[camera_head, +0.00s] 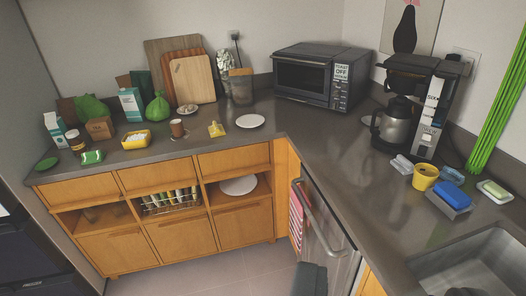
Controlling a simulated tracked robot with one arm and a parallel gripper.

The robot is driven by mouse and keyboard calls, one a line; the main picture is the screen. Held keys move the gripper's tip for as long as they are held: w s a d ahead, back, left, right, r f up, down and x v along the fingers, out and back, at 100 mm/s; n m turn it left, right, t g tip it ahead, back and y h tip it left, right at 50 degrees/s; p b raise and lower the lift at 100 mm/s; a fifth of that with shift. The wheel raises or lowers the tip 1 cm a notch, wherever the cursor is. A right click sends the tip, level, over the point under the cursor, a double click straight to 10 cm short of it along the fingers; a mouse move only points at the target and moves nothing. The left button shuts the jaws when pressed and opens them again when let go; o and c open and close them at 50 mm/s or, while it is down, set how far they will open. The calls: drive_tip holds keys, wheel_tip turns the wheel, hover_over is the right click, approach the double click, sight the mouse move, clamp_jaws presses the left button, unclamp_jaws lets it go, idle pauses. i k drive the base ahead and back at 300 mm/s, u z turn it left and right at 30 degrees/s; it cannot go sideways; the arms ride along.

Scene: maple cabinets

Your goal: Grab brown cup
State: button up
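The brown cup (177,129) is small and stands upright on the dark counter at the left, between a yellow tub (136,140) and a small yellow item (216,129). It is far from the camera and nothing covers it. My gripper does not show clearly. Dark shapes cut off at the bottom edge may be parts of it, but I cannot tell. Nothing touches the cup except the counter under it.
Behind the cup are a green bag (158,107) and cutting boards (192,79). A white plate (250,121) lies right of it. The counter (310,140) turns a corner past the microwave (320,74). The coffee maker (409,105) and sink (475,265) are at right. Floor shows below.

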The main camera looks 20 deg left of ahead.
sight(176, 126)
drive_tip(key=u, duration=0.3)
drive_tip(key=i, duration=1.35)
drive_tip(key=u, duration=1.15)
drive_tip(key=i, duration=1.55)
drive_tip(key=u, duration=0.6)
